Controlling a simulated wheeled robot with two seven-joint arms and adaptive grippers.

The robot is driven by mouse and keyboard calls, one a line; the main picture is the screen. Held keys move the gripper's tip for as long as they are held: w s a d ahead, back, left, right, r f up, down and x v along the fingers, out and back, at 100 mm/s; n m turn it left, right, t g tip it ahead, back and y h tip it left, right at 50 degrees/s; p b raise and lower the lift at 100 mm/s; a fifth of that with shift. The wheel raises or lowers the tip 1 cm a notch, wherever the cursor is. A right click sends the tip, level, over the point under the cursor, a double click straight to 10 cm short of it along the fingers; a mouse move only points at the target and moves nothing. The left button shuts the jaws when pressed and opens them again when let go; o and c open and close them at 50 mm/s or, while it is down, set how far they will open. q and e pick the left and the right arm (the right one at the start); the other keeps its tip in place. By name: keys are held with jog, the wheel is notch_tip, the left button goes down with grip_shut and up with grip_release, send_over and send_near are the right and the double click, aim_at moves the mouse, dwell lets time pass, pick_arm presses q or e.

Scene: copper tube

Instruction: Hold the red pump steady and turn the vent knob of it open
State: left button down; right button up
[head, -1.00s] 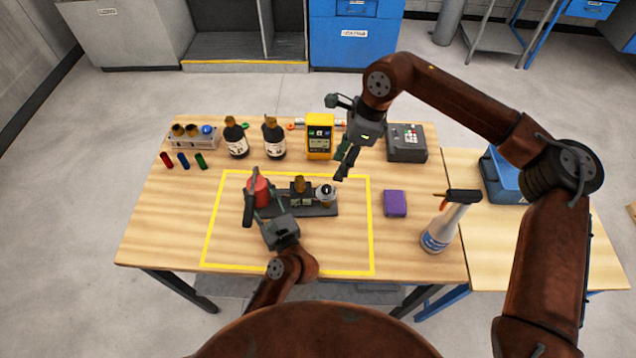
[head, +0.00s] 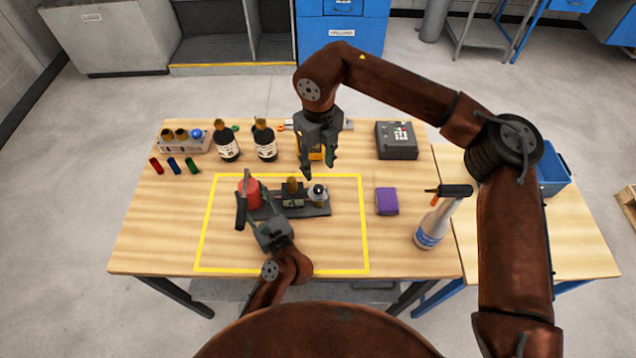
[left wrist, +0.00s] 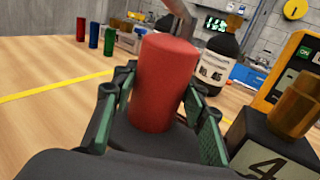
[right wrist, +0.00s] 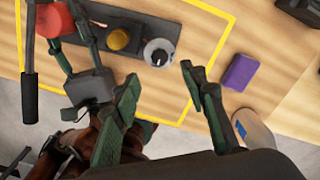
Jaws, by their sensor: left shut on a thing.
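The red pump has a red cylinder (head: 249,193) at the left end of a dark base plate (head: 290,212), inside a yellow outline. A dark lever (right wrist: 30,95) stands beside it. My left gripper (left wrist: 160,105) has its fingers on both sides of the red cylinder and is shut on it. The round silver-and-black knob (head: 317,193) is at the right end of the plate, and it also shows in the right wrist view (right wrist: 158,52). An amber part (right wrist: 118,38) sits between. My right gripper (head: 320,170) is open and empty, above and just behind the knob, apart from it.
A purple block (head: 387,201) and a spray bottle (head: 432,228) stand to the right. Behind are two dark bottles (head: 228,145), a yellow meter (head: 316,152) partly hidden by my right gripper, and a grey box (head: 396,140). The outlined area in front of the plate is mostly clear.

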aim_at(318, 187)
notch_tip(318, 187, down, 9)
jog(key=shift+r, duration=0.1)
jog(key=shift+c, duration=0.3)
grip_shut()
dwell(0.4)
